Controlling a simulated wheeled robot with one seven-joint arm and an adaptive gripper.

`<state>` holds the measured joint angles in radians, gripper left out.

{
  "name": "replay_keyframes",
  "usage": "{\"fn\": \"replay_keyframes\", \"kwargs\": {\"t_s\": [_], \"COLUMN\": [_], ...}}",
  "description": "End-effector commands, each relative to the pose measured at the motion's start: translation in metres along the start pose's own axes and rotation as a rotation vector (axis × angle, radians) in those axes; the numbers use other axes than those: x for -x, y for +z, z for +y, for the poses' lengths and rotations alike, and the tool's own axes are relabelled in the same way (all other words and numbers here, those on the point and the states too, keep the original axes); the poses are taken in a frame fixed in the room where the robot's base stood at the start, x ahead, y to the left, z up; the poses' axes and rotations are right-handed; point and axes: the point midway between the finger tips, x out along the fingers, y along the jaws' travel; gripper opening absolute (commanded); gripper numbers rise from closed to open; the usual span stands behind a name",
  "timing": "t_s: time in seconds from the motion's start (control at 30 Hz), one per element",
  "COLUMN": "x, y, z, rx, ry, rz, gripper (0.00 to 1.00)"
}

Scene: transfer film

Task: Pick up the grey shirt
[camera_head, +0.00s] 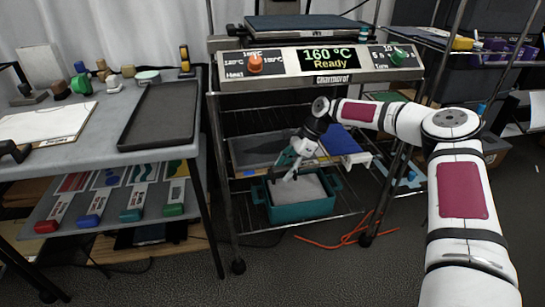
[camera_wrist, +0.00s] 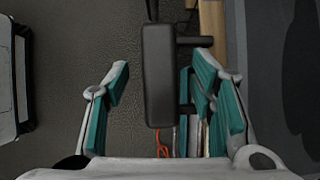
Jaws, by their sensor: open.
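A grey cloth (camera_head: 312,188), which looks like the grey shirt, lies in a teal bin (camera_head: 302,211) on the lower shelf of the press cart. My gripper (camera_head: 284,171) is above the left part of the bin, fingers pointing down and apart. In the wrist view my open gripper (camera_wrist: 160,100) shows a teal-padded finger on each side. A dark grey bar lies across the view between them; I cannot tell what it is or whether it touches a finger. No grey cloth can be made out in the wrist view.
The heat press (camera_head: 318,62) with its display stands above the bin. A dark sheet (camera_head: 262,149) and a blue item (camera_head: 342,146) lie on the shelf behind. An orange cable (camera_head: 350,238) lies on the floor. A side table (camera_head: 108,120) holds a black tray (camera_head: 160,115).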

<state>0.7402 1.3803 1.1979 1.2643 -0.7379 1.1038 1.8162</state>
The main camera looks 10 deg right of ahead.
Motion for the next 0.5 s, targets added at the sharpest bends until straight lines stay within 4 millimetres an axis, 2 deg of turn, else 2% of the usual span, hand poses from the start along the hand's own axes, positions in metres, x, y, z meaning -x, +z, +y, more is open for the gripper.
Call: {"fn": "replay_keyframes", "kwargs": {"t_s": [0.1,0.33,0.37,0.5], "x": [-0.0093,-0.0098,-0.0097,-0.0097], "y": [0.001,0.0015,0.0014,0.0012], "z": [-0.0003,-0.0005,-0.0004,-0.0004], "rx": [0.002,0.002,0.002,0.001], "ry": [-0.001,-0.002,-0.002,-0.002], "rz": [-0.001,-0.001,-0.001,-0.001], "gripper": [0.51,0.51,0.48,0.17]}}
